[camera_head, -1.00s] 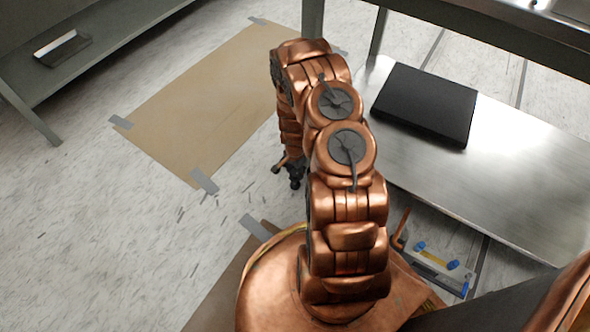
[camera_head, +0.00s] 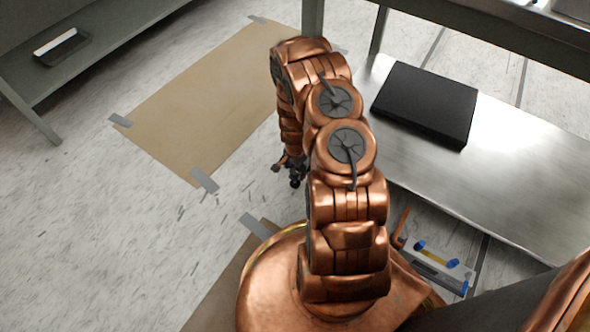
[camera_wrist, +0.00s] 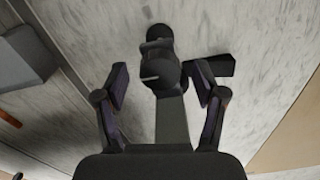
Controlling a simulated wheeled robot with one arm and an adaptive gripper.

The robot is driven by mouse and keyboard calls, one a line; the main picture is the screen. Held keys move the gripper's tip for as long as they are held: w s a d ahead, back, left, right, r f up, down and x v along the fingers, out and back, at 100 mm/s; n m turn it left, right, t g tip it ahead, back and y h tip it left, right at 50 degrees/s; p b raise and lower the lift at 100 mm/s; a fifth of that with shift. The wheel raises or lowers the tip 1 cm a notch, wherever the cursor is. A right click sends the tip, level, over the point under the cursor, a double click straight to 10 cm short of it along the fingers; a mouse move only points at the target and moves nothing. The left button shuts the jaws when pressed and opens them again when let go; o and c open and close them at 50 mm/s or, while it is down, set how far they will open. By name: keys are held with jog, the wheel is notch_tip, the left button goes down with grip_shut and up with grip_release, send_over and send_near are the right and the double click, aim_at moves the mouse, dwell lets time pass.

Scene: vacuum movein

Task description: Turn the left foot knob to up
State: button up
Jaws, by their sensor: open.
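In the wrist view a dark round knob-like part (camera_wrist: 167,76) with a short pale line on its face lies between my fingers. A dark post runs from it toward my palm, and a dark flat piece (camera_wrist: 222,65) sticks out on its right. I cannot tell for sure that this is the left foot knob. My gripper (camera_wrist: 160,82) is open, with one finger on each side of the knob-like part and visible gaps between. In the head view my gripper (camera_head: 287,168) hangs low over the floor, mostly hidden by my arm.
A metal bench shelf (camera_head: 540,165) with a black flat box (camera_head: 425,103) stands on the right. A taped brown sheet (camera_head: 190,105) covers the floor behind. A grey shelf with a small tray (camera_head: 62,48) is at far left. Open floor lies left.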

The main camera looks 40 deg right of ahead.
notch_tip(320, 180, up, 12)
dwell(0.8)
dwell(0.5)
notch_tip(320, 180, up, 22)
jog(key=r+n+p, duration=0.1)
jog(key=n+p, duration=0.3)
jog(key=p, duration=0.6)
send_over(295, 171)
jog(key=a, duration=0.6)
jog(key=s+a+r+n+p, duration=0.2)
jog(key=a+r+p, duration=0.2)
jog(key=r, duration=0.5)
jog(key=s+a+r+n+p, duration=0.1)
jog(key=s+a+r+p, duration=0.25)
jog(key=r, duration=0.55)
jog(key=s+a+r+n+p, duration=0.3)
jog(key=s+r+p, duration=0.4)
jog(key=r, duration=0.4)
jog(key=s+a+r+n+g+p, duration=0.1)
jog(key=s+a+r+n+p, duration=0.2)
jog(key=s+r+p, duration=0.4)
jog(key=s+a+r+n+p, duration=0.3)
jog(key=s+r+p, duration=0.4)
jog(key=r, duration=0.9)
jog(key=shift+s+g, duration=0.4)
jog(key=shift+s, duration=0.2)
